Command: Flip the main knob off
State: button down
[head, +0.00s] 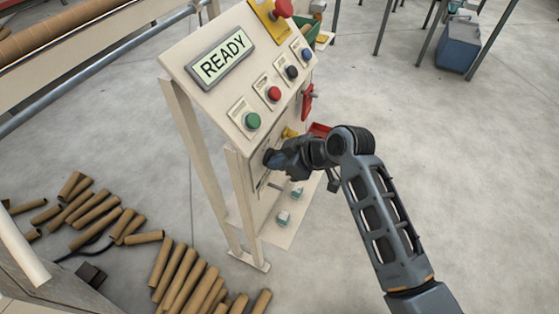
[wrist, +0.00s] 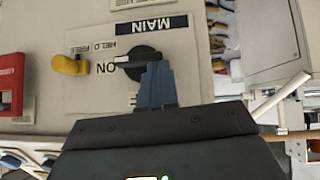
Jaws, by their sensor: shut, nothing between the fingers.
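The main knob (wrist: 138,62) is black and sits on a pale plate, beside a dark label reading MAIN (wrist: 151,28) that appears upside down in the wrist view. Its grip lies roughly level in that view, with a pale mark at its left end toward the word ON. My gripper (wrist: 155,72) is shut, its fingertips close together at the right part of the knob; I cannot tell whether they touch it. In the head view my gripper (head: 269,158) is at the panel's lower face and hides the knob. Lettering below the knob is partly hidden by my gripper.
A yellow knob (wrist: 71,65) is left of the main knob, and a red fitting (wrist: 10,85) is farther left. The sloped panel above has a READY display (head: 222,65) and green (head: 252,121) and red (head: 273,94) buttons. Cardboard tubes (head: 95,215) litter the left floor.

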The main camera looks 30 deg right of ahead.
jog(key=shift+a+f, duration=0.1)
jog(key=f+n+t+h+b, duration=0.1)
jog(key=n+t+h+b, duration=0.1)
jog(key=b, duration=0.1)
jog(key=f+n+t+h+b, duration=0.1)
jog(key=t+h+b, duration=0.1)
jog(key=b, duration=0.2)
jog(key=s+a+f+n+t+h+b, duration=0.1)
jog(key=f+n+t+h+b, duration=0.1)
jog(key=b, duration=0.2)
jog(key=shift+n+t, duration=0.3)
jog(key=shift+t, duration=0.1)
jog(key=shift+a, duration=0.15)
